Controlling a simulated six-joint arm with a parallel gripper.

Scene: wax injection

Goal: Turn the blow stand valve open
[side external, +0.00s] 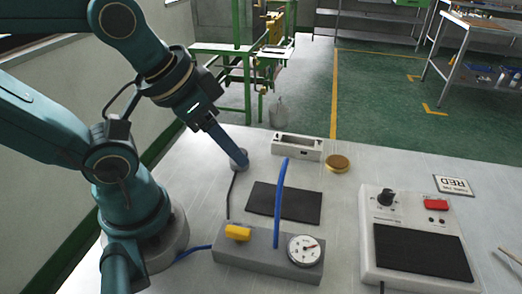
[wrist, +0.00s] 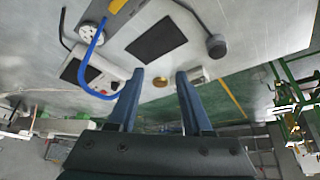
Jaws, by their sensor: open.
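The blow stand (side external: 265,262) is a long grey block at the front of the table in the side view. Its yellow valve handle (side external: 237,232) sits on the left end, and a round gauge (side external: 305,250) is on the right. A blue hose (side external: 279,200) rises in an arc from it. In the wrist view the yellow handle (wrist: 120,5) is cut by the top edge, beside the gauge (wrist: 90,31). My gripper (side external: 234,153) is behind the stand, pointing down. Its two blue fingers (wrist: 160,74) are apart with nothing held between them.
A dark round piece with a cord (wrist: 216,46) overlaps my fingertips in the side view. A black mat (side external: 284,203) lies behind the stand.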

